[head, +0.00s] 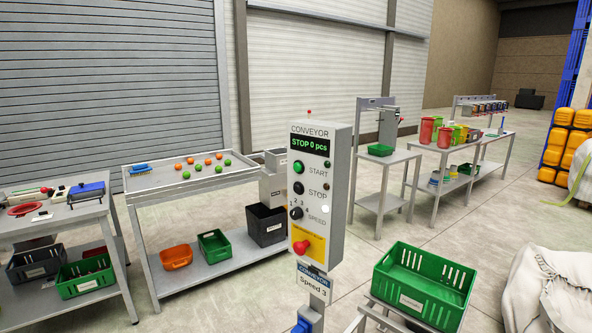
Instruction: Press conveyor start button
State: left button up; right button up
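The conveyor control box (316,196) stands upright on a post near the middle of the head view. Its display (310,144) reads "STOP 0 pcs". The green start button (299,167) is on the upper left of its face, beside the label START. A black stop button (298,188) is below it, then a speed knob (296,213) and a red emergency button (301,246) on a yellow plate. A sign (314,283) under the box reads "CONVEYOR Speed 3". Neither of my grippers shows in the head view.
A green crate (421,309) stands at the lower right of the box. A table (215,179) with orange and green balls is behind it on the left, another table (60,222) at far left. Tables with red containers (427,130) stand back right. White sacks (550,290) lie at right.

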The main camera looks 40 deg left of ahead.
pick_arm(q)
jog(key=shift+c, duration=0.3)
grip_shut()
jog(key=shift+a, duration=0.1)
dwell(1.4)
